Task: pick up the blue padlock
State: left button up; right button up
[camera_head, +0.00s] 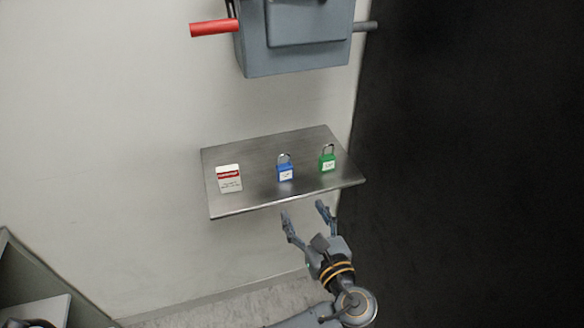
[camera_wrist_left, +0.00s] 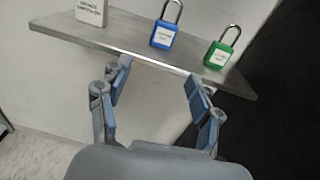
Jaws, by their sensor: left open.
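The blue padlock (camera_head: 285,172) stands upright on a grey metal shelf (camera_head: 260,199), with a white label on its front and its shackle up. It also shows in the left wrist view (camera_wrist_left: 165,36), beyond the fingers and a little above the gap between them. My left gripper (camera_head: 305,213) is open and empty, below and in front of the shelf's front edge, apart from the padlock. In the left wrist view its two fingers (camera_wrist_left: 157,90) are spread wide. My right gripper is in neither view.
A green padlock (camera_head: 327,161) stands right of the blue one. A white and red tag (camera_head: 229,178) stands to the left. A grey box (camera_head: 296,40) with a red handle (camera_head: 214,27) hangs on the wall above. A dark surface (camera_head: 470,150) lies at right.

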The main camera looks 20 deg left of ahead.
aim_at(286, 169)
pick_arm(q)
jog(key=shift+y, duration=0.4)
jog(key=w+a+r, duration=0.1)
jog(key=w, duration=0.1)
jog(key=w+a+r+p, duration=0.1)
jog(key=a, duration=0.1)
jog(key=w+a, duration=0.1)
jog(key=w, duration=0.1)
jog(key=shift+w+a+r, duration=0.3)
jog(key=shift+a+r, duration=0.05)
jog(key=shift+r, duration=0.05)
jog(key=x, duration=0.1)
jog(key=p+x, duration=0.1)
jog(key=x, duration=0.1)
jog(key=p+x, duration=0.1)
jog(key=x, duration=0.1)
jog(key=shift+w+d+r, duration=0.2)
jog(key=shift+w+r, duration=0.1)
jog(key=shift+w, duration=0.1)
jog(key=shift+w+a+f, duration=0.1)
jog(key=shift+w+a, duration=0.05)
jog(key=shift+a, duration=0.05)
jog(key=shift+d, duration=0.1)
jog(key=c, duration=1.3)
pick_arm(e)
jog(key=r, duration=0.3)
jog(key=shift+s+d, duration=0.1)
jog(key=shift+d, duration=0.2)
